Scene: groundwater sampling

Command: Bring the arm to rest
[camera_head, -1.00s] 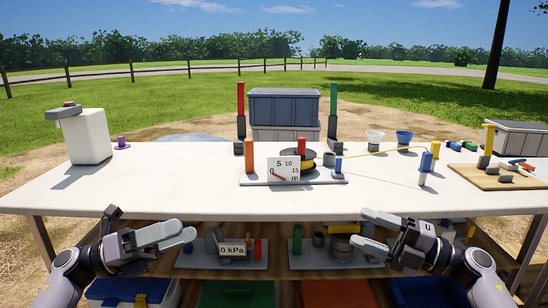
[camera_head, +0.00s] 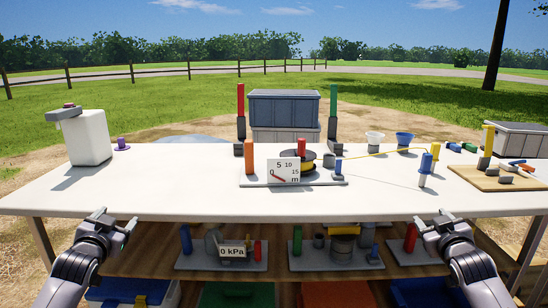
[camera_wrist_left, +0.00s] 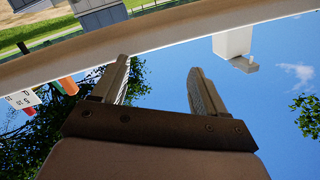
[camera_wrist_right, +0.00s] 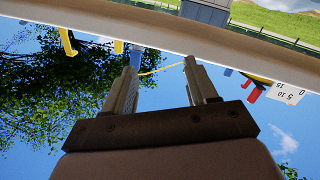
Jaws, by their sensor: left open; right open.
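My left gripper (camera_head: 113,218) is in front of the white table's (camera_head: 210,200) near edge, at the left. It is open and empty, with its two fingers apart in the left wrist view (camera_wrist_left: 157,90). My right gripper (camera_head: 431,219) is in front of the same edge at the right. It is also open and empty, as its spread fingers show in the right wrist view (camera_wrist_right: 164,88). Neither gripper touches anything that I can see. Both arms are folded near the lower corners of the head view.
On the tabletop are a white container (camera_head: 90,138), a reel with a depth dial (camera_head: 284,170), a blue probe (camera_head: 425,163) on a yellow line and a wooden board (camera_head: 475,180). A lower shelf holds a 0 kPa gauge unit (camera_head: 233,251). The table's front strip is clear.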

